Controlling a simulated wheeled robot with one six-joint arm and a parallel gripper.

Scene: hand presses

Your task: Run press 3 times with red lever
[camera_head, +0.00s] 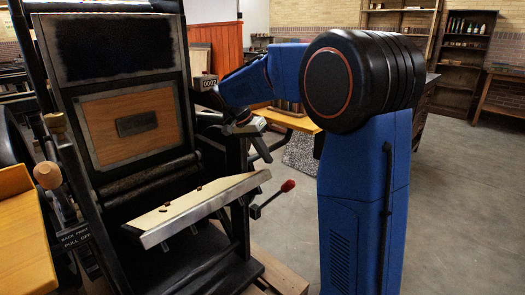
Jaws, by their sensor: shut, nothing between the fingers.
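The press (118,140) is a tall black machine at the left, with an upright framed panel and a sloping cream board (195,208) with a metal edge. The red lever (288,186) has a red knob on a dark rod and sticks out to the right of the board, pointing up and right. A small counter (208,82) on the press reads 0002. My gripper (265,154) is shut and empty, above and slightly left of the red knob and apart from it. Part of it is dark against the press, so its fingertips are hard to make out.
Two handles with wooden knobs, one lower (47,175) and one upper (55,123), stand at the press's left side. A small sign (75,238) there reads "PULL OFF". A yellow-topped table (290,121) stands behind my arm. Open concrete floor (455,210) lies at the right.

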